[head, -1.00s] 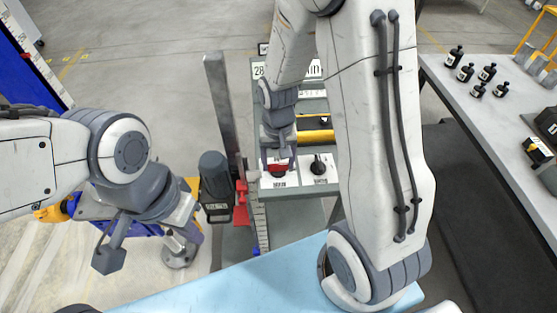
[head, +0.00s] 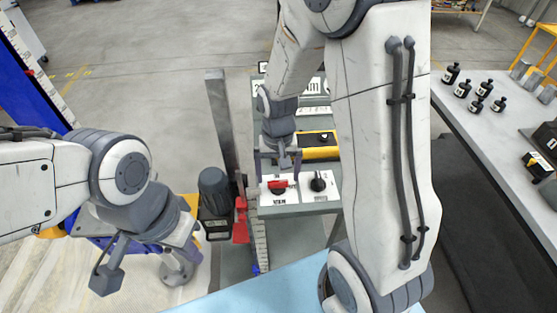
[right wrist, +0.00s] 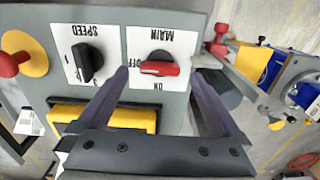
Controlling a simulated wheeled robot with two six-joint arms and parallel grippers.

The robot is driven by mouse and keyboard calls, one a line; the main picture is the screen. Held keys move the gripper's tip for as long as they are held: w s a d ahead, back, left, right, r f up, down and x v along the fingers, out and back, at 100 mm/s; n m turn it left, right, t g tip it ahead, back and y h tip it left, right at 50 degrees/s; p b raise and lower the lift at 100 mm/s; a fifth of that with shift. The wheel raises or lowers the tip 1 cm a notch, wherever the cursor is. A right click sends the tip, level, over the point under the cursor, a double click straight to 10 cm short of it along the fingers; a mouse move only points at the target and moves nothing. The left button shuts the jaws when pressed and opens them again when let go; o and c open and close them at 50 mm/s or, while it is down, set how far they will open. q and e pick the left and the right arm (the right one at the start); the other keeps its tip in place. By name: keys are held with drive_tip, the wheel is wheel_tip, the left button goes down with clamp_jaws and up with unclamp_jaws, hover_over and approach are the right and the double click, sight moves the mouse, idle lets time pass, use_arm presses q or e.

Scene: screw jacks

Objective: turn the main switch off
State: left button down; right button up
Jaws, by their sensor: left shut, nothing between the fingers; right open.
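The main switch (head: 278,185) has a red handle on a black round base, on a white plate of the grey control panel. In the right wrist view the red handle (right wrist: 158,69) lies nearly crosswise, one end beside the OFF label; the ON label is below it and MAIN above, upside down. My right gripper (head: 278,174) is open, one finger on each side of the switch; in the right wrist view its fingers (right wrist: 160,76) stand apart from the handle. My left gripper (head: 106,278) is shut and empty, well left of the panel.
The black SPEED knob (right wrist: 87,61) is beside the main switch. A yellow-framed display (head: 318,153) and a red mushroom button (right wrist: 12,62) are also on the panel. A grey post (head: 222,120) and red jack part (head: 241,218) stand left. A table (head: 500,135) with black bottles is right.

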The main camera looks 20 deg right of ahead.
sight(278, 182)
wheel_tip(278, 182, up, 8)
drive_tip(key=shift+r+b, duration=0.2)
drive_tip(key=shift+b, duration=0.1)
idle(0.3)
drive_tip(key=s+a+n, duration=0.5)
drive_tip(key=s+a, duration=0.1)
drive_tip(key=s, duration=0.3)
drive_tip(key=s+a+r+n+y, duration=0.1)
drive_tip(key=s+a+n, duration=0.4)
drive_tip(key=s, duration=0.4)
drive_tip(key=shift+a+n+b, duration=0.3)
drive_tip(key=shift+a+b, duration=0.15)
drive_tip(key=shift+a, duration=0.25)
drive_tip(key=shift+r, duration=0.1)
